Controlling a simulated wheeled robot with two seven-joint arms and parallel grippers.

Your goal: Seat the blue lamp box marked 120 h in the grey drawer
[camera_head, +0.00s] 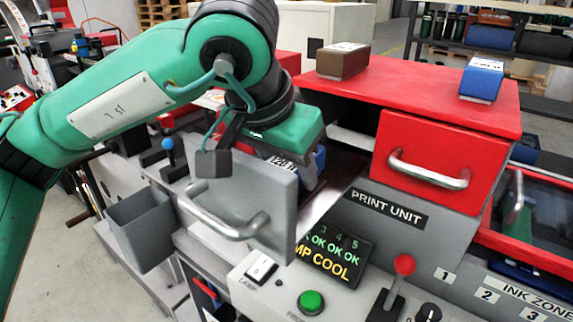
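The blue lamp box (312,172) shows partly under my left gripper (288,142), with part of a white label reading "120" visible. The grey drawer (250,188) is pulled open, its front panel and metal handle facing the camera. The box is at the drawer's opening, behind the front panel; its lower part is hidden, so I cannot tell whether it touches the drawer floor. My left gripper is right above the box, pointing down. Its fingertips are hidden, so its grip on the box cannot be told. My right gripper is not in view.
A red-topped print unit (410,85) stands right of the drawer, with a closed red drawer (440,165). A brown box (342,62) and another blue box (482,80) lie on top. A grey bin (140,230) is at left. A control panel with red-knobbed lever (404,265) is in front.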

